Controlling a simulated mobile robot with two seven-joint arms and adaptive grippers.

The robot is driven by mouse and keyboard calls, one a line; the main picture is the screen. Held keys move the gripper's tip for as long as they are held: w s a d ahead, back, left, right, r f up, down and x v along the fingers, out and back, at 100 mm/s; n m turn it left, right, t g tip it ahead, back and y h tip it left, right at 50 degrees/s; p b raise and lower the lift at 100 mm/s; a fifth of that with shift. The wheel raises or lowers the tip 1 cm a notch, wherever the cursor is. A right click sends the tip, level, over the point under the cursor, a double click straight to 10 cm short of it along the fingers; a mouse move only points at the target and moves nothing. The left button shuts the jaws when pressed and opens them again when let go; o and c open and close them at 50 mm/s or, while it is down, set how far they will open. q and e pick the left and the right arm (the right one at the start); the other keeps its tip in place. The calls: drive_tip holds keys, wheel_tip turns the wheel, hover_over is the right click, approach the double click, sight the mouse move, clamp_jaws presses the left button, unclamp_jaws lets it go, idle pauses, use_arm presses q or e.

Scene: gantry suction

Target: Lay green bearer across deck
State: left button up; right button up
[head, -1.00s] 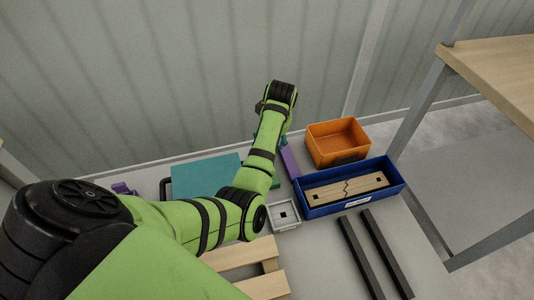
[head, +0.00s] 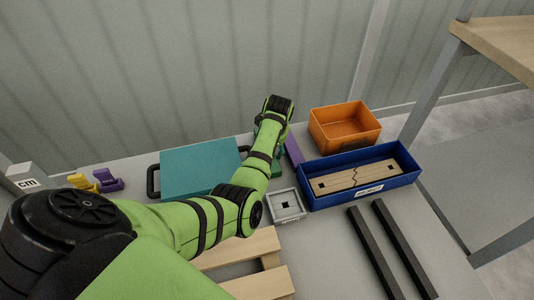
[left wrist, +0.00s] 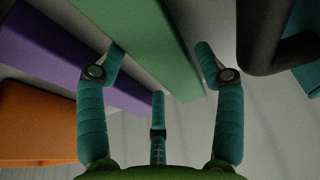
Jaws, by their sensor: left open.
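The green bearer (left wrist: 152,40) is a long bar in the left wrist view, lying on the grey table between the fingers of my left gripper (left wrist: 160,52). The light wooden slatted deck (head: 258,284) is at the bottom middle of the head view, partly behind my arm. My right gripper is not in view.
A purple bar (left wrist: 60,55) lies beside the bearer. An orange bin (head: 343,128), blue tray (head: 402,181) with wooden strips, small grey tray (head: 276,218), two dark bars (head: 402,247) and a teal case (head: 200,165) with a black handle surround the arm.

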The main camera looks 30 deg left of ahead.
use_arm(q)
drive_tip(key=shift+w+a+f, duration=0.1)
drive_tip(key=shift+f, duration=0.1)
drive_tip(key=c, duration=1)
